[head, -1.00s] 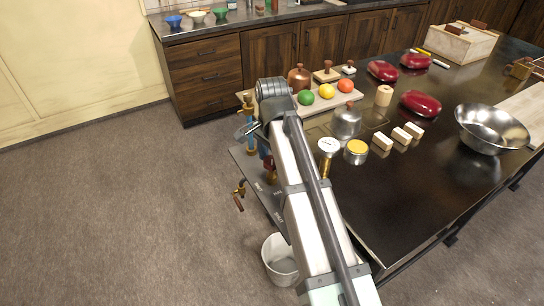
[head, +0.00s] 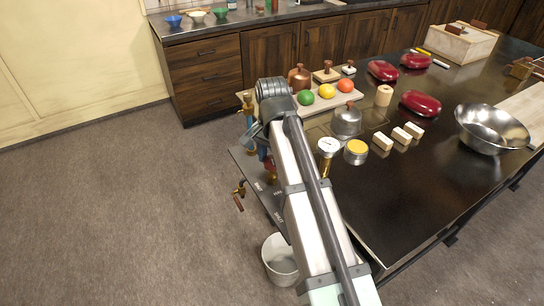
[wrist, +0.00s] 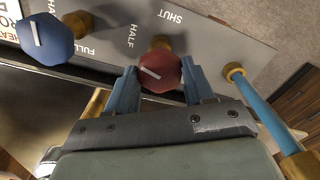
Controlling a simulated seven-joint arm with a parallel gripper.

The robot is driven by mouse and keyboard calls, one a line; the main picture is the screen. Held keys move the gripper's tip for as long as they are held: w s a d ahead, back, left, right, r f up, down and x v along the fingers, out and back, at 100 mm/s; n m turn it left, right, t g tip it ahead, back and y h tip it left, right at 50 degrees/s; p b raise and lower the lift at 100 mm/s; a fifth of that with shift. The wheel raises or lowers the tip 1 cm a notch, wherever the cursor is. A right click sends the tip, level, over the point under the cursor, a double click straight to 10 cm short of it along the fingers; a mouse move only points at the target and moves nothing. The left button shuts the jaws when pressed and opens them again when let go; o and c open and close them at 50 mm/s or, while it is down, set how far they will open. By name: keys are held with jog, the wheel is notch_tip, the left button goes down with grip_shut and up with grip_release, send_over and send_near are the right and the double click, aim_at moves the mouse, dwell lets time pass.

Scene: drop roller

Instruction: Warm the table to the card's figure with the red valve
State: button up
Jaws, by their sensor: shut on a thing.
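The red valve (wrist: 161,71) is a faceted knob with a white line on a brass stem, in the middle of the wrist view. My gripper (wrist: 160,85) has its two blue fingers closed on either side of it. The grey panel (wrist: 220,45) behind it carries the words SHUT, HALF and FULL. The white line sits slanted on the knob. A round white-faced dial (head: 328,146) stands on a brass stem at the table (head: 400,210) edge; its reading is too small to make out. I cannot make out the card's figure.
A blue valve (wrist: 45,39) is left of the red one in the wrist view, with a blue pipe (wrist: 255,105) to the right. A white bucket (head: 279,262) stands on the floor below the panel. A steel bowl (head: 490,128) and several blocks sit on the table.

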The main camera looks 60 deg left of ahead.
aim_at(272, 159)
jog(key=shift+n, duration=1.5)
jog(key=o, duration=1)
jog(key=shift+r, duration=0.1)
notch_tip(272, 159, up, 14)
jog(key=shift+f, duration=0.15)
